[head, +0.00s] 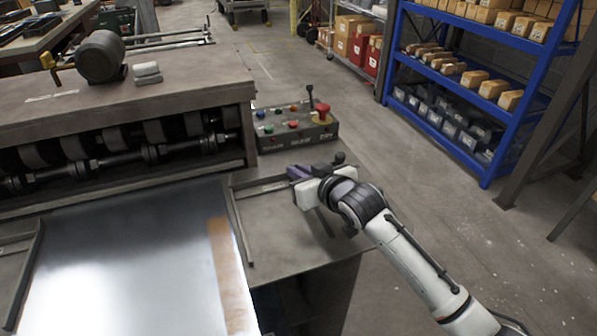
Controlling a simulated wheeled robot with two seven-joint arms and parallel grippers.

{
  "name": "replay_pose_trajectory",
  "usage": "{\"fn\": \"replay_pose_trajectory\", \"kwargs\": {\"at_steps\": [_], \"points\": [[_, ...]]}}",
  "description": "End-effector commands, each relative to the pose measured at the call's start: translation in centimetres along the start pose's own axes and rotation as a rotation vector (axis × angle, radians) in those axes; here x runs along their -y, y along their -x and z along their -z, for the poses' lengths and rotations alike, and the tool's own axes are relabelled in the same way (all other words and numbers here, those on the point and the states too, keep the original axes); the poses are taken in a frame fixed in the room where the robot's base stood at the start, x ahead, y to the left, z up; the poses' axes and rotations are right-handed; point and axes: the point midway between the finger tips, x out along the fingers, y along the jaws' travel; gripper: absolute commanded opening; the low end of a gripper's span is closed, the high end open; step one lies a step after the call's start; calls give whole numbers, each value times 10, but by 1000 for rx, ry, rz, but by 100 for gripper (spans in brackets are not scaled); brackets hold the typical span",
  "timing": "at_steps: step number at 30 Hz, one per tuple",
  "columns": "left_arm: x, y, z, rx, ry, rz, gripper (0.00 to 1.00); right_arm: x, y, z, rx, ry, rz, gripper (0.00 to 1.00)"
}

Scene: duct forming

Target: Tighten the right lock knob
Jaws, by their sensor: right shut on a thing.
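The right guide (238,230) is a thin dark rail along the right edge of a shiny metal sheet (120,262). A short bar (262,188) runs from the guide toward my gripper. My left gripper is out of view.
The forming machine's rollers (120,150) lie behind the sheet. A control box (297,130) with coloured buttons, a red stop button (322,108) and a lever stands just behind my gripper. A left guide (30,265) borders the sheet. Blue shelving (487,170) stands far right, across open floor.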

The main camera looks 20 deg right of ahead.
Motion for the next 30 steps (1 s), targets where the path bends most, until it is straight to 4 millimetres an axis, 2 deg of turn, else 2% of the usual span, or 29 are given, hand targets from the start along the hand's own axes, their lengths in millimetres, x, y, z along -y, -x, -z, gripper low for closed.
{"fn": "replay_pose_trajectory", "kwargs": {"at_steps": [2, 3, 6, 17, 20, 30], "points": [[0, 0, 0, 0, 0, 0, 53, 0, 0, -1, 2, 0, 0, 0], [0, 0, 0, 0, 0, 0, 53, 0, 0, -1, 2, 0, 0, 14], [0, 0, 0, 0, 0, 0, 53, 0, 0, -1, 1, 0, 0, 27], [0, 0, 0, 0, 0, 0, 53, 0, 4, -1, 0, -1, -1, 27], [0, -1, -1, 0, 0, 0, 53, 0, 14, -2, 1, -1, -1, 27], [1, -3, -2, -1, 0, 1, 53, 0, 76, -1, 0, 0, 0, 27]]}}
